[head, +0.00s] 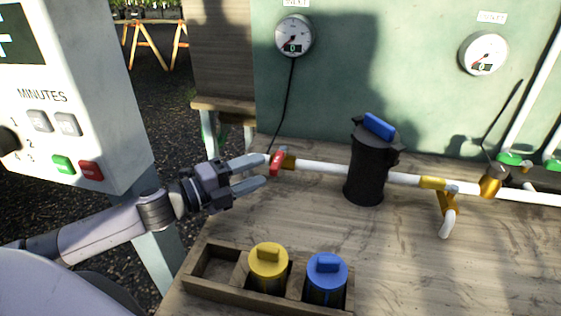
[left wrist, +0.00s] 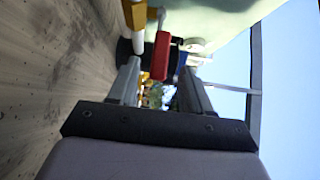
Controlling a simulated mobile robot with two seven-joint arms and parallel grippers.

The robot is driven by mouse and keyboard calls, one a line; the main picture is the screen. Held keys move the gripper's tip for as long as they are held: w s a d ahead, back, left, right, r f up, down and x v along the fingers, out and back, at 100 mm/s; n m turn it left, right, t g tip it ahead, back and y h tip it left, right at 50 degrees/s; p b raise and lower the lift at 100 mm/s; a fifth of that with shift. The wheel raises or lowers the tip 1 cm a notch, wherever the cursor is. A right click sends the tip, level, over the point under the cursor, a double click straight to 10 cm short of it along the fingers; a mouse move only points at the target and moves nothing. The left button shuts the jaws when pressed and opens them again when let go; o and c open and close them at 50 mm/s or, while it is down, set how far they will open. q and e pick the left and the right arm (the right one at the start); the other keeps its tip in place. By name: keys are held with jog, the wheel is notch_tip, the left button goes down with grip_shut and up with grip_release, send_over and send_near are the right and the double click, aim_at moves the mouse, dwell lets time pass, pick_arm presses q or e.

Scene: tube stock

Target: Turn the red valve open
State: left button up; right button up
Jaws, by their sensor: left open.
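The red valve (head: 277,163) is a small red handle at the left end of the white pipe, next to a brass fitting. My left gripper (head: 264,171) is open, with its fingertips just left of the red handle. In the left wrist view the red handle (left wrist: 161,57) shows between the two fingers (left wrist: 160,82), near their tips. I cannot tell whether a finger touches it. My right gripper is not in view.
A black canister with a blue top (head: 368,165) sits along the white pipe (head: 322,167). A wooden tray (head: 222,287) holds yellow (head: 268,262) and blue (head: 326,272) lidded containers in front. A white control box (head: 85,100) stands left; two gauges hang behind.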

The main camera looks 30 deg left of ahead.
aim_at(277, 163)
pick_arm(q)
jog(key=shift+p+x, duration=0.6)
jog(key=shift+x, duration=2.35)
grip_shut()
